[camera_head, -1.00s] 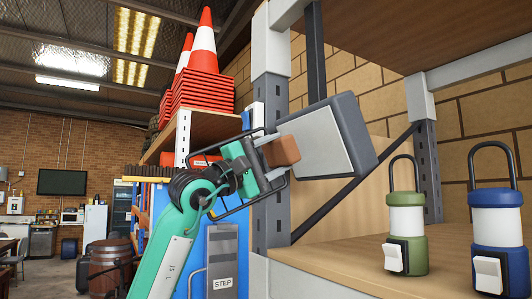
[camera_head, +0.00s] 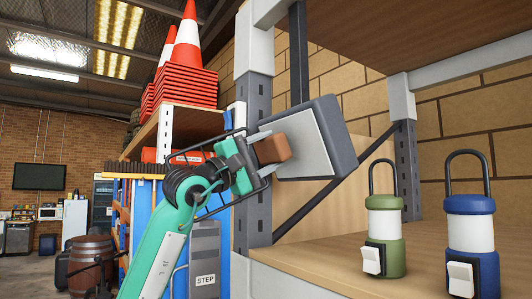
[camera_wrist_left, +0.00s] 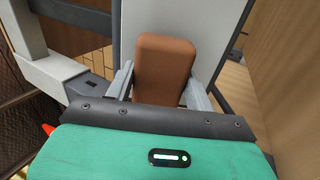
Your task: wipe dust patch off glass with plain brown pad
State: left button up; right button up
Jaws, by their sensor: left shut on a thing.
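My left gripper (camera_head: 258,156) is shut on a plain brown pad (camera_head: 273,149), a small rounded block. The pad also shows in the left wrist view (camera_wrist_left: 165,62), standing up between the two grey fingers. Just beyond the pad is a tilted pale grey glass face (camera_head: 308,142) in a thick dark housing (camera_head: 343,135). In the left wrist view the glass (camera_wrist_left: 190,18) lies behind the pad. The pad overlaps the glass in both views, and I cannot tell whether they touch. No dust patch can be made out; the pad hides part of the glass. My right gripper is not in view.
A green lantern (camera_head: 385,222) and a blue lantern (camera_head: 470,235) stand on the wooden shelf (camera_head: 335,262) at right. A grey shelf post (camera_head: 254,190) rises behind my left gripper. Traffic cones (camera_head: 187,42) and a step stool (camera_head: 205,262) are at left.

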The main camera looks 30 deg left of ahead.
pick_arm(q)
jog(key=shift+w+d+r+p, duration=0.15)
jog(key=shift+w+r+p, duration=0.1)
jog(key=shift+w+p, duration=0.15)
jog(key=shift+w+d+r, duration=0.15)
jog(key=shift+w, duration=0.25)
jog(key=shift+w+a+p, duration=0.2)
jog(key=shift+w+a, duration=0.05)
jog(key=shift+a, duration=0.4)
jog(key=shift+w+a+p, duration=0.15)
jog(key=shift+w+a, duration=0.05)
jog(key=shift+a, duration=0.4)
jog(key=shift+w+a+p, duration=0.2)
jog(key=shift+w+a, duration=0.05)
jog(key=shift+a, duration=0.4)
jog(key=shift+w, duration=0.1)
jog(key=shift+s+d+b, duration=0.15)
jog(key=shift+s+d, duration=0.1)
jog(key=shift+d, duration=0.3)
jog(key=shift+s+d+b, duration=0.15)
jog(key=shift+s+d, duration=0.05)
jog(key=shift+d, duration=0.35)
jog(key=shift+s+d, duration=0.25)
jog(key=shift+d, duration=0.45)
